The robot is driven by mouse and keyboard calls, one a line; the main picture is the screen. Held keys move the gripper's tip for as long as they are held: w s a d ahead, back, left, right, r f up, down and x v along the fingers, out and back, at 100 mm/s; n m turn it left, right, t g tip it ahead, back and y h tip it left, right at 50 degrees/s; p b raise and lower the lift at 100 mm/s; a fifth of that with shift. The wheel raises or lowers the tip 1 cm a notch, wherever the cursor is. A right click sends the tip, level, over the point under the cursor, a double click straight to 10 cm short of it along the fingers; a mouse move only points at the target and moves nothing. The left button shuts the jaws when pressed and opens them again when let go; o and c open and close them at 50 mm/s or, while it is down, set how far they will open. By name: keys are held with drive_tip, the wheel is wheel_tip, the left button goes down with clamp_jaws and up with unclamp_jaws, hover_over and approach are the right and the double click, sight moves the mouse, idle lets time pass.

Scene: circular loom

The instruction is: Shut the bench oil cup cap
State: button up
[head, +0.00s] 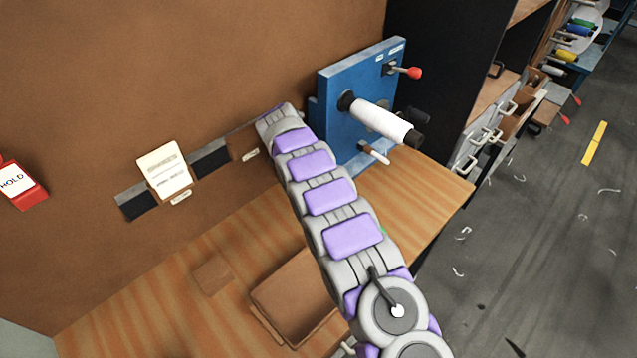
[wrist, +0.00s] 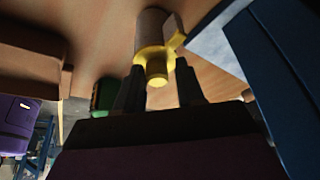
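A small fitting (wrist: 157,62), which looks like the oil cup, shows in the wrist view with a pale cylindrical part and a yellow, brass-like collar and stub. A pale flat piece stands at its right side; I cannot tell whether this is the cap or how it sits. My gripper (wrist: 160,82) has its two dark fingers apart, one on each side of the yellow stub. No clear grip shows, and I cannot tell whether either finger touches it. In the head view my arm hides the cup and the gripper.
The blue machine panel (head: 341,92) with a white spool (head: 380,121) and a red-knobbed lever (head: 410,72) stands at the bench's back right. It is close on the right in the wrist view (wrist: 265,75). A brown tray (head: 262,300) lies on the wooden bench (head: 130,318).

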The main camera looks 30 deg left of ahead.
drive_tip(key=shift+o, duration=1)
drive_tip(key=shift+a+f, duration=0.1)
drive_tip(key=shift+f, duration=0.1)
drive_tip(key=shift+d+r, duration=0.1)
drive_tip(key=shift+d, duration=0.6)
drive_tip(key=v, duration=0.3)
drive_tip(key=shift+w+d+r, duration=0.2)
drive_tip(key=shift+w, duration=0.1)
drive_tip(key=shift+s+d+r, duration=0.25)
drive_tip(key=shift+s+d, duration=0.85)
drive_tip(key=s+d+r, duration=0.1)
drive_tip(key=s+d, duration=0.6)
drive_tip(key=s, duration=0.3)
drive_tip(key=shift+s+d, duration=0.35)
drive_tip(key=shift+c, duration=0.3)
